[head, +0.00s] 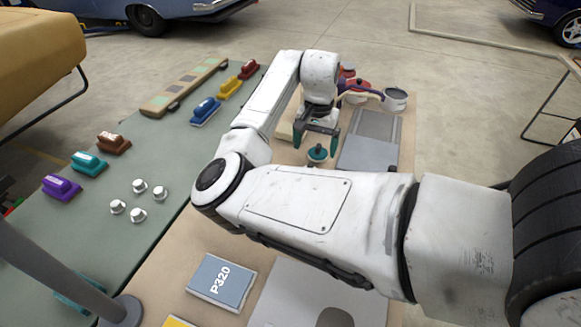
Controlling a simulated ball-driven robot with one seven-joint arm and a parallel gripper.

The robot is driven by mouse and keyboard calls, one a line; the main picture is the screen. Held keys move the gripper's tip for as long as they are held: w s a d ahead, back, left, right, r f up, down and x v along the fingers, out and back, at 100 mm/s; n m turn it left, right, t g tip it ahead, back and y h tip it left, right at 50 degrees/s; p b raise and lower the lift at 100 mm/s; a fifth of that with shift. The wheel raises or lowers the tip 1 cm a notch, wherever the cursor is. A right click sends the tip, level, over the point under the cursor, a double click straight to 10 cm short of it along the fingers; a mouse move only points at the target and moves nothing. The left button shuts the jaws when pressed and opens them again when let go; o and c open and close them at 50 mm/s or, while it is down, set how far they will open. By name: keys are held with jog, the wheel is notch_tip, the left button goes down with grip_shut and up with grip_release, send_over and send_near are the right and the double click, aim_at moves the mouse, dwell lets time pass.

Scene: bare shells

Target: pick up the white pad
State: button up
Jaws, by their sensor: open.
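I cannot pick out a clearly white pad in the head view. A pale cream flat piece (284,132) lies partly behind my arm, left of my gripper, and I cannot tell if it is the pad. My gripper (316,143) points down over the tan table, its teal-tipped fingers apart. A small round teal-topped thing (318,153) shows between and just below the fingertips. Nothing is visibly held, and I cannot tell whether the fingers touch it. My arm hides part of the table in front.
A green mat (150,240) at left carries several coloured blocks and several small white knobs (139,186). Grey sheets (370,150) lie right of my gripper, with a grey pot (395,99) behind. A blue-grey P320 pack (222,281) lies in front.

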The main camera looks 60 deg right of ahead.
aim_at(310, 165)
jog(key=shift+w+f, duration=0.25)
jog(key=shift+f, duration=0.05)
notch_tip(310, 165, down, 5)
jog(key=shift+w+r+p, duration=0.1)
jog(key=shift+p, duration=0.2)
jog(key=shift+w+d+f+p, duration=0.1)
jog(key=shift+f+p, duration=0.1)
jog(key=shift+f, duration=0.7)
jog(key=shift+w+d+f+p, duration=0.1)
jog(key=shift+w+f+p, duration=0.1)
jog(key=shift+f, duration=0.65)
jog(key=shift+w+d+f+p, duration=0.1)
jog(key=shift+f+p, duration=0.1)
jog(key=shift+f, duration=0.7)
jog(key=c, duration=1.1)
